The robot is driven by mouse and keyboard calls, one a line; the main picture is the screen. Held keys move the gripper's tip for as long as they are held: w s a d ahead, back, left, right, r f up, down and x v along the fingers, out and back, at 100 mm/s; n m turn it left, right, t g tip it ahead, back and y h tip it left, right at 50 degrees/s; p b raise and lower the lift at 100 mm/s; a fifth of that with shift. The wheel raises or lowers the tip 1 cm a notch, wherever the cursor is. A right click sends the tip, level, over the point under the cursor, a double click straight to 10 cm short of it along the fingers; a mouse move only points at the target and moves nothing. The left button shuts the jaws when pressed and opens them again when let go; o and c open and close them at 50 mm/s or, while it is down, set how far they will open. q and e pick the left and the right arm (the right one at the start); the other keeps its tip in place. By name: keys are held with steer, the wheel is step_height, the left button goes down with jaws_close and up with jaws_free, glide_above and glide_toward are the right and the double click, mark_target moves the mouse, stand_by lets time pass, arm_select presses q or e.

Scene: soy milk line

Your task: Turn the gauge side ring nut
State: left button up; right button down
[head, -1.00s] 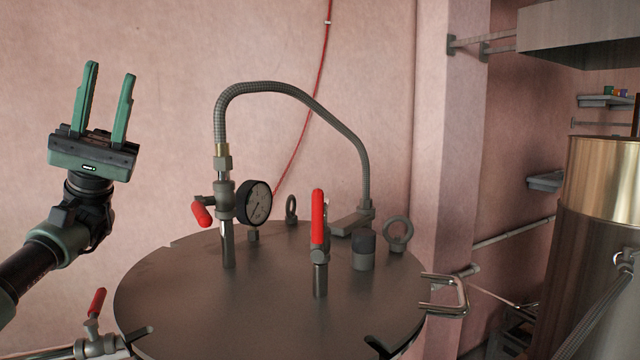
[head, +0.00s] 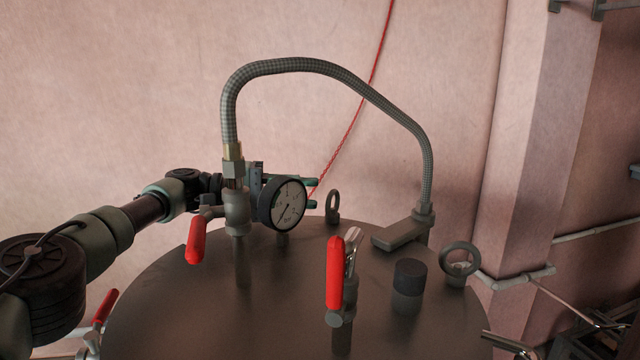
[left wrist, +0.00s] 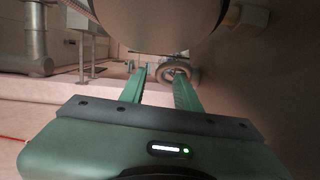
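The gauge side ring nut (head: 333,218) is a grey upright eye on the round metal lid, just right of and behind the pressure gauge (head: 288,204). My left gripper (head: 314,192) reaches in behind the gauge, its green fingers pointing right towards the ring; the gauge hides much of it. In the left wrist view the two fingers (left wrist: 160,73) stand apart, open. The ring nut (left wrist: 191,72) shows at the fingertips, partly behind the right finger; I cannot tell whether they touch. My right gripper is not in view.
A red-handled valve (head: 196,242) and the braided hose (head: 300,65) stand close to my left arm. A second red lever (head: 334,272), a dark-capped stub (head: 408,285) and another ring nut (head: 444,256) are further right on the lid (head: 200,310).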

mark_target(330, 194)
arm_select(q)
steer(key=d, duration=0.1)
steer(key=w+d, duration=0.1)
steer(key=d+p, duration=0.1)
steer(key=shift+w+d+f, duration=0.25)
steer(key=shift+d, duration=0.1)
steer(key=shift+s+a+r, duration=0.1)
steer(key=shift+s+a, duration=0.15)
steer(key=shift+s, duration=0.15)
steer(key=shift+w+d, duration=0.1)
steer(key=shift+w, duration=0.05)
jaws_close()
steer(key=shift+w, duration=0.15)
